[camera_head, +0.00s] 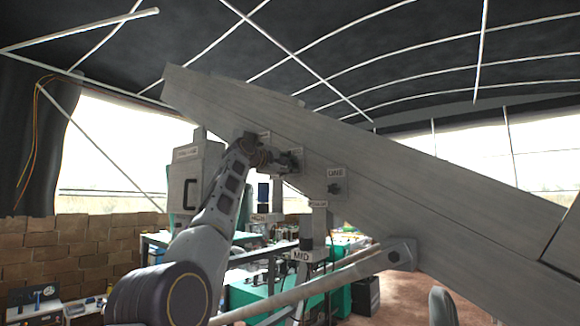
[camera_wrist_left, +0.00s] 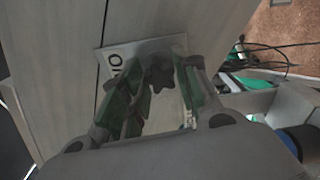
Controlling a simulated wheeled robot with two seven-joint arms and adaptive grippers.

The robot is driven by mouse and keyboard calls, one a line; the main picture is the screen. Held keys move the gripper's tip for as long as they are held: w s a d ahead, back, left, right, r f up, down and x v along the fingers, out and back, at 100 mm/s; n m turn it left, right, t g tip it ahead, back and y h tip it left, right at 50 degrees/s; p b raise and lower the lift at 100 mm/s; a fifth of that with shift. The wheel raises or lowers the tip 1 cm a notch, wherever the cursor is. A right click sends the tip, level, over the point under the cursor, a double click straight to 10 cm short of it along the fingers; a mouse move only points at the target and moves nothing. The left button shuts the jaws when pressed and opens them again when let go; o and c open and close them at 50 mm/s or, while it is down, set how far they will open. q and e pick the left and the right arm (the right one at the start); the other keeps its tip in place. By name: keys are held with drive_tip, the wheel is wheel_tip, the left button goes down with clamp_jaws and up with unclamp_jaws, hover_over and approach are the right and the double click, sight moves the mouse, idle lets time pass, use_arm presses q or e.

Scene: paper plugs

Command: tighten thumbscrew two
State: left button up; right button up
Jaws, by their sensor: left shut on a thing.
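A large grey wood-grain panel (camera_head: 400,200) slants across the head view, with small labels and dark knobs on its face. My left gripper (camera_head: 268,157) is up against the panel's upper left part. In the left wrist view, a dark lobed knob, the thumbscrew (camera_wrist_left: 158,74), lies between the green-padded fingers of my left gripper (camera_wrist_left: 158,88), which is shut on it. A pale label plate (camera_wrist_left: 117,60) lies behind the knob, its text partly hidden. Another dark knob (camera_head: 336,188) sits below a label to the right. I cannot read which number the held thumbscrew has. My right gripper is not in view.
Below the panel are a post labelled MID (camera_head: 302,256), green boxes and benches. A slanted strut (camera_head: 330,280) joins a bracket on the panel. In the wrist view, cables (camera_wrist_left: 265,55) lie at right.

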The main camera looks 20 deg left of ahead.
use_arm(q)
drive_tip(key=shift+f+m, duration=0.1)
drive_tip(key=shift+m, duration=12.3)
drive_tip(key=o, duration=1)
